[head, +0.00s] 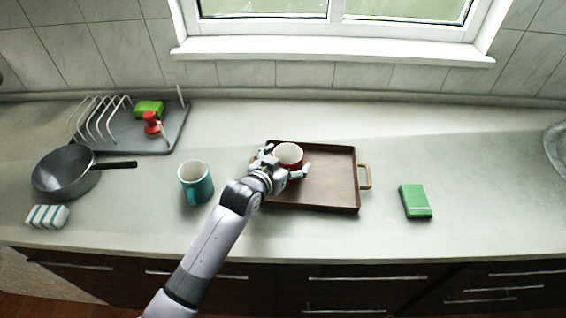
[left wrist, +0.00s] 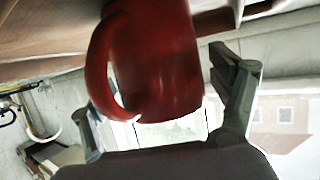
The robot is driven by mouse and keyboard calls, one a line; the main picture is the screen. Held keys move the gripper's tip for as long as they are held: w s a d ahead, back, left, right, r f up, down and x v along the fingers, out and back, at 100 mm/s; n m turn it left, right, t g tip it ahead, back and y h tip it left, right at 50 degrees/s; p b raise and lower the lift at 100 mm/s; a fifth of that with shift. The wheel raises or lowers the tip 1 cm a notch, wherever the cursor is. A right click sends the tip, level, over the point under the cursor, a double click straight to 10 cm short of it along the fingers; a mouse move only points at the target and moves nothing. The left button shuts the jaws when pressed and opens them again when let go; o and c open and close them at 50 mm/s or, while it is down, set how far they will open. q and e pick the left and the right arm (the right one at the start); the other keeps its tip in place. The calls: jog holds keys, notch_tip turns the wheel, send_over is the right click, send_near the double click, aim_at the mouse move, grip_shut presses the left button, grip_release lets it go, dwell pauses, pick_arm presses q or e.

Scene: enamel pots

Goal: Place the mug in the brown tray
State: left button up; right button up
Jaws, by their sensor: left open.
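A red mug (head: 289,157) with a pale inside stands upright in the left part of the brown tray (head: 335,190). My left gripper (head: 287,166) is at the mug, open, with a finger on either side of it. In the left wrist view the red mug (left wrist: 165,60) and its handle fill the space between the spread fingers; the gripper (left wrist: 150,88) shows a gap beside the mug on the right. Whether the left finger touches the mug is unclear. My right gripper is out of view.
A teal mug (head: 196,182) stands left of the tray. Further left are a dark pan (head: 66,172), a striped block (head: 47,216) and a drying rack (head: 165,140) with a green sponge (head: 149,108) and a red item (head: 152,124). A green box (head: 415,201) lies right of the tray.

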pick_arm(q)
jog(key=v, duration=1.2)
jog(key=shift+r+b, duration=0.1)
jog(key=shift+b, duration=0.3)
